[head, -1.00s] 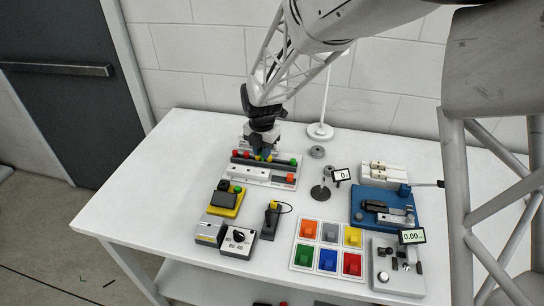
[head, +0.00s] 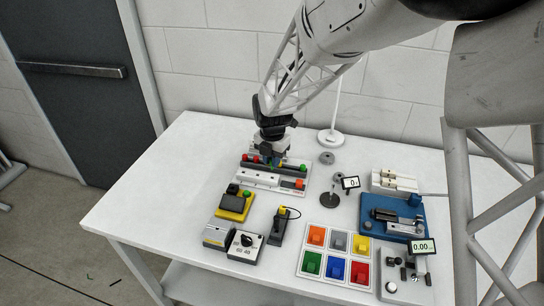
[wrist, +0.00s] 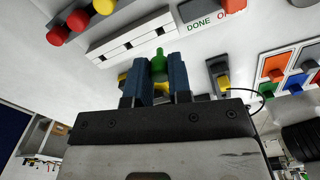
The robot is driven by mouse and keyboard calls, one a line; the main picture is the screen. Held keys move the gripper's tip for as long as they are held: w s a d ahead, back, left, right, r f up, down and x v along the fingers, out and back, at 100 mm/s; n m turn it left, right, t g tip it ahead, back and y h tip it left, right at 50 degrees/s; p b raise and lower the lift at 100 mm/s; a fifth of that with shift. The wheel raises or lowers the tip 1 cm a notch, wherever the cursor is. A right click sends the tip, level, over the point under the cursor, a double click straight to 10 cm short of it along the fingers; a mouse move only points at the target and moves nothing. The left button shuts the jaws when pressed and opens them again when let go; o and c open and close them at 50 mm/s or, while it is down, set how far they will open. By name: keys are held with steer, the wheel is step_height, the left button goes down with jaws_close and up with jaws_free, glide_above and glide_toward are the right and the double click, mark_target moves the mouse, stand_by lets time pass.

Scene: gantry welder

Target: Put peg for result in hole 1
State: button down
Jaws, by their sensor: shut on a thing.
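My gripper (head: 279,161) is over the peg rack (head: 246,164) at the back of the table in the head view. In the wrist view its blue fingers (wrist: 161,78) are shut on a green peg (wrist: 158,66), whose narrow end points up in the picture. Two red pegs (head: 249,159) stand at the rack's left end, and a green one (head: 303,168) at its right. The wrist view shows red pegs (wrist: 67,28) and a yellow peg (wrist: 104,6). A white slotted block (wrist: 130,36) lies along the rack. I cannot make out which hole is hole 1.
An orange button (head: 299,183) sits at the block's right end, near a DONE label (wrist: 199,25). In front are a yellow box (head: 232,206), a dial box (head: 245,246) and a colored-bin tray (head: 325,278). A blue fixture (head: 378,213) stands right. The left tabletop is clear.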

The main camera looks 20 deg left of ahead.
steer(key=shift+f, duration=1.7)
steer(key=shift+f, duration=1.3)
stand_by(1.5)
steer(key=c, duration=1)
jaws_free()
steer(key=shift+o, duration=0.2)
steer(key=shift+r, duration=0.2)
steer(key=shift+r, duration=3.75)
